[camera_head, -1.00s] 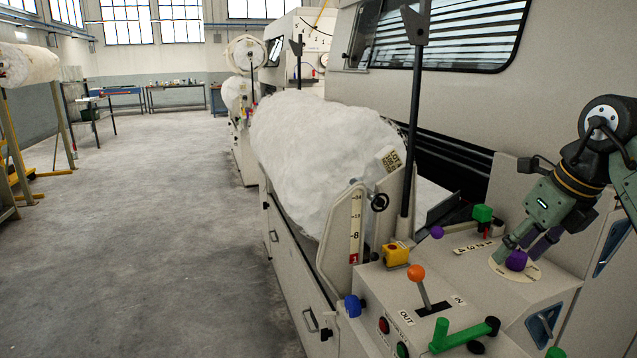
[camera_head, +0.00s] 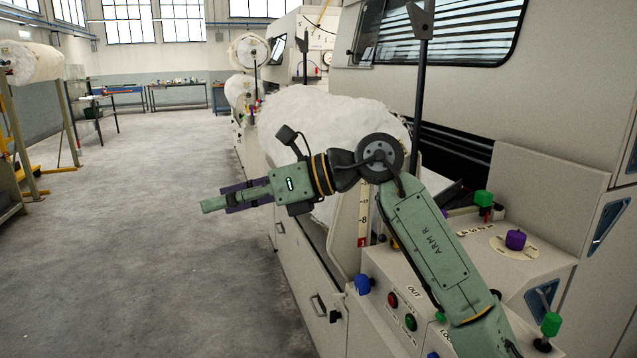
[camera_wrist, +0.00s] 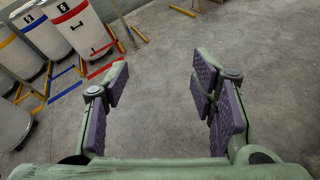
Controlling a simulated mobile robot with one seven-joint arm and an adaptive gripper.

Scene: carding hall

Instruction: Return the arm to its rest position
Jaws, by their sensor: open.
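My gripper (camera_head: 228,199) is in the air over the floor, left of the carding machine, with its fingers pointing left. In the wrist view my gripper (camera_wrist: 163,95) shows its two purple-padded fingers wide apart, with only grey floor between them. It is apart from everything and holds nothing. My green arm crosses in front of the machine's control panel and the white fibre roll (camera_head: 300,115). It hides part of the panel, including where the orange-topped lever stood.
A purple knob (camera_head: 515,240) and a green knob (camera_head: 483,198) stand on the panel. A red button (camera_head: 392,299) is on its front. In the wrist view, white bins (camera_wrist: 75,28) with coloured bands stand at the upper left. The floor (camera_head: 160,230) left of the machine is clear.

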